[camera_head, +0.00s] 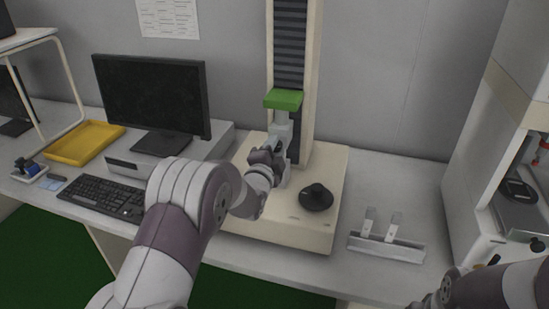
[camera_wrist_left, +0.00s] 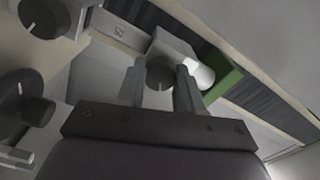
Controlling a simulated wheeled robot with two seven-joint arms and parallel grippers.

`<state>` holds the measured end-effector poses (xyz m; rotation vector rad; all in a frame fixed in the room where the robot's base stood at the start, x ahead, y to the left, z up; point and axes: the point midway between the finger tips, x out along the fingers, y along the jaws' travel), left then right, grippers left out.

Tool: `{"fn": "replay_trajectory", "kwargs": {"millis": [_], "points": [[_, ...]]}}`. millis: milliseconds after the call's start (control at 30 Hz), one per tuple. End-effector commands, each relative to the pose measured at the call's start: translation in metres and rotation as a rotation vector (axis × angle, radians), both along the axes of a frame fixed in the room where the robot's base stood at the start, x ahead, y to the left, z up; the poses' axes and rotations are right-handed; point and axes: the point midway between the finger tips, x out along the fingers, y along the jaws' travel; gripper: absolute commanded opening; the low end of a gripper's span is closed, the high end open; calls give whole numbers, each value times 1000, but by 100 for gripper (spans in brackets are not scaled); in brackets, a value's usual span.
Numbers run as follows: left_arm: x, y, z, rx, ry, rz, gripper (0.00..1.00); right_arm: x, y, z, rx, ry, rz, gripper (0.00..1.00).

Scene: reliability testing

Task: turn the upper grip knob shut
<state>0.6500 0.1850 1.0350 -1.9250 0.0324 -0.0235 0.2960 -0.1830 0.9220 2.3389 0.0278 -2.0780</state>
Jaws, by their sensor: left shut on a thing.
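The upper grip (camera_head: 281,128) hangs below a green block (camera_head: 284,99) on the tall column of the testing machine. My left gripper (camera_head: 268,156) is at this grip, and its hand hides most of the knob in the head view. In the left wrist view the dark round knob (camera_wrist_left: 160,72) sits between the two fingers of my left gripper (camera_wrist_left: 160,88), which is shut on it. The green block (camera_wrist_left: 222,75) is right of the fingers there. My right arm shows at the bottom right of the head view; its jaws cannot be made out.
A black round fixture (camera_head: 316,196) stands on the machine's cream base (camera_head: 325,232). Right of it lies a metal tray (camera_head: 385,246) with two upright pieces. A monitor (camera_head: 152,95), keyboard (camera_head: 100,197) and yellow tray (camera_head: 85,143) are at left. A white cabinet stands at right.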

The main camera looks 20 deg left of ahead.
Motion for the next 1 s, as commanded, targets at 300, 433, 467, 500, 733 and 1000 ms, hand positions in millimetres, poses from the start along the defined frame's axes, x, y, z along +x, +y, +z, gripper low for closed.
{"fn": "replay_trajectory", "kwargs": {"millis": [300,433,467,500,733,1000], "points": [[0,0,-7,296,-9,0,5,0,0,-38,0,0,0,59],[0,0,-7,420,-13,0,5,0,0,-52,0,0,0,59],[0,0,-7,448,-14,0,5,0,0,-55,0,0,0,59],[0,0,-7,486,-15,0,5,0,0,-59,0,0,0,59],[0,0,-7,699,-22,0,5,0,0,-82,0,0,0,59],[0,0,-6,906,-29,0,5,0,0,-104,0,0,0,59]]}}
